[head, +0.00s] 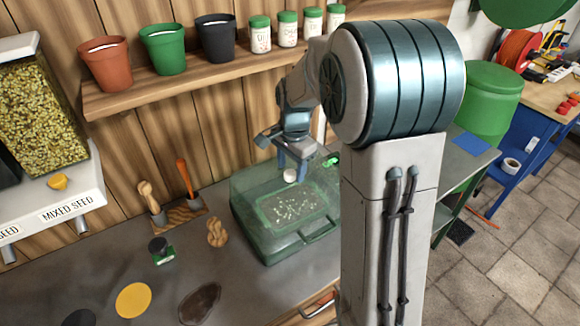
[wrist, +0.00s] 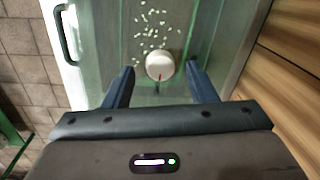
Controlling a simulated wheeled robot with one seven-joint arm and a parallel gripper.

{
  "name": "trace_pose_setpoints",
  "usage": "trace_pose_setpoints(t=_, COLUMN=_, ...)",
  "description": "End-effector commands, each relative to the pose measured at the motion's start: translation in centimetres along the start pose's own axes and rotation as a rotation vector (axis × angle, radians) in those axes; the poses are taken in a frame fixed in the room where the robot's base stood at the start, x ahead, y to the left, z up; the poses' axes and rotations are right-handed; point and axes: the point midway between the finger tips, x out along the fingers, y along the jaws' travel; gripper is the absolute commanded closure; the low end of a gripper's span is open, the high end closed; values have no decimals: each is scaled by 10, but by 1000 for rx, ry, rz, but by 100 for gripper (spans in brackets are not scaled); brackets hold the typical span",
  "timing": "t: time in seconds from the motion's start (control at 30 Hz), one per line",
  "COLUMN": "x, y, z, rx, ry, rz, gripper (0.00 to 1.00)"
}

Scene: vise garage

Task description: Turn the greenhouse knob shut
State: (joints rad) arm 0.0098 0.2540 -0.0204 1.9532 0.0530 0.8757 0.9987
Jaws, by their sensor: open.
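The greenhouse (head: 265,243) is a clear green box with a handle on its front, on the grey bench in the head view. Its glassy wall also shows in the wrist view (wrist: 112,30), with many pale seeds seen through it. The knob (wrist: 159,66) is round and white with a small red mark on its lower edge in the wrist view. It also shows as a small white disc in the head view (head: 290,176). My gripper (wrist: 160,75) is open, with one blue finger on each side of the knob and gaps between. Contact is not visible.
A wooden shelf (head: 200,86) with pots and jars runs above the greenhouse. A wooden holder (head: 180,216) with two tools, a small jar (head: 161,251) and a yellow disc (head: 134,300) are to the left. A green bin (head: 490,103) stands at right.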

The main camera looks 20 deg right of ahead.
Motion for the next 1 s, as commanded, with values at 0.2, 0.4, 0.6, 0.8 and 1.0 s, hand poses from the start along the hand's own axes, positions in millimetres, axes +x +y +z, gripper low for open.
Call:
trace_pose_setpoints(t=0.2, x=11, y=0, z=0, rx=0, ry=0, rz=0, gripper=48)
trace_pose_setpoints(t=0.4, x=11, y=0, z=0, rx=0, ry=0, rz=-1, gripper=48)
trace_pose_setpoints(t=0.6, x=11, y=0, z=0, rx=0, ry=0, rz=0, gripper=93)
trace_pose_setpoints(t=0.8, x=11, y=0, z=1, rx=-6, ry=-1, rz=-1, gripper=93)
trace_pose_setpoints(t=1.0, x=11, y=0, z=0, rx=-58, ry=-5, rz=-1, gripper=93)
